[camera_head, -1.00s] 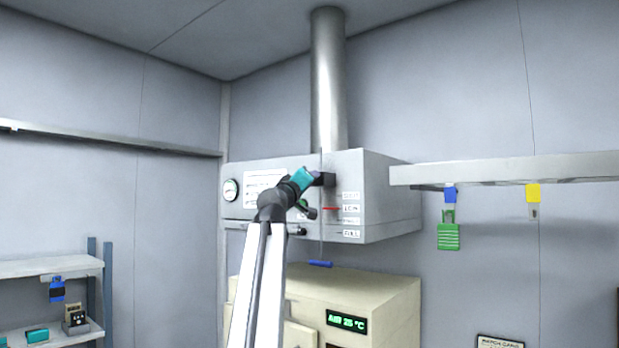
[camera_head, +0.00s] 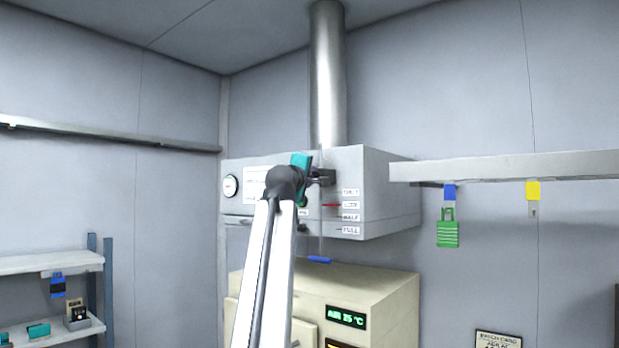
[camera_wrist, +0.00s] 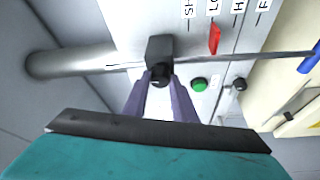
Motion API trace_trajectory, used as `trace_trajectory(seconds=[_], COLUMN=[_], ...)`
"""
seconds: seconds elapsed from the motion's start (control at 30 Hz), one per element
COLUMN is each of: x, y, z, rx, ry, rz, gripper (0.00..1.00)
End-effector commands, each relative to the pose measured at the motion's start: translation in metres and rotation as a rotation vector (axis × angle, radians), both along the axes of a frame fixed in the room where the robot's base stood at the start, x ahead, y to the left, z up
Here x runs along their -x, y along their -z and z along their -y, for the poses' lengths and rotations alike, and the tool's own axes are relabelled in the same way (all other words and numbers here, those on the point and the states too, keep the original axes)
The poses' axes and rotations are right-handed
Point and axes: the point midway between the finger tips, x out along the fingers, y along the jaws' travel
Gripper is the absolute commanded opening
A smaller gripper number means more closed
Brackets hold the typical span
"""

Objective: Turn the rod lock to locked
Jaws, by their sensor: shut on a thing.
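The rod lock is a black block (camera_head: 326,176) on the front of the grey hood, around the thin vertical rod (camera_head: 322,235). In the wrist view the block (camera_wrist: 160,48) has a dark round knob (camera_wrist: 159,80) facing me. My gripper (camera_wrist: 160,84) is shut on this knob, with a finger on either side. The fingertips partly hide the knob, and I cannot read its lock position. In the head view my gripper (camera_head: 312,178) reaches the block from the left, its teal body upright. The rod ends in a blue handle (camera_head: 319,260).
A red pointer (camera_head: 331,205) stands by the LOW mark of the scale. A green button (camera_wrist: 199,84) and a black knob (camera_wrist: 239,84) sit close to my fingers. A beige oven (camera_head: 350,290) stands below. A shelf with a green padlock (camera_head: 448,230) is at right.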

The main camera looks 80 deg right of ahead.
Motion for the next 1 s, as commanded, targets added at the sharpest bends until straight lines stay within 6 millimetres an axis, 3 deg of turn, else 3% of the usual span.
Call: trace_trajectory(seconds=[0.3, 0.83, 0.87, 0.93, 1.0], x=[0.0001, 0.0003, 0.0003, 0.0002, 0.0003], y=[-0.0023, -0.0018, -0.0018, -0.0017, -0.0015], z=[0.0003, 0.0001, 0.0001, 0.0, 0.0001], rx=[-0.051, -0.064, -0.063, -0.064, -0.064], ry=[0.0, 0.0, 0.001, 0.0, 0.0], rz=[-0.099, -0.119, -0.12, -0.119, -0.119], gripper=[0.02, 0.02, 0.28, 0.4, 0.43])
